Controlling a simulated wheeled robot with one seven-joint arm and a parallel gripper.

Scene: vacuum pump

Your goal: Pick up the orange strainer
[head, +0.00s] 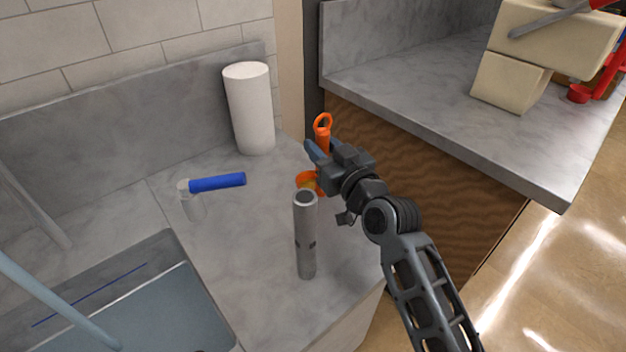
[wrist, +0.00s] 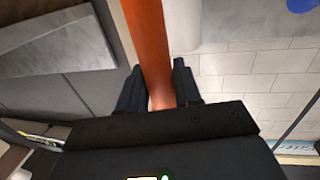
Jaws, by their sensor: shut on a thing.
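The orange strainer (head: 322,137) is upright at the right part of the near counter, with its ring-ended handle pointing up. An orange and yellow part below, behind the grey cylinder's top, looks like its bowl; it is partly hidden. My gripper (head: 318,152) is shut on the handle below the ring. In the wrist view, the orange handle (wrist: 148,40) runs between the two dark fingers of my gripper (wrist: 158,90). I cannot tell whether the strainer touches the counter.
A grey metal cylinder (head: 306,240) stands close in front of the strainer. A white paper roll (head: 249,110) stands behind left. A blue-handled item (head: 217,182) and a clear vessel (head: 193,207) are left, near the sink (head: 190,310). Cream blocks (head: 508,82) sit on the right counter.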

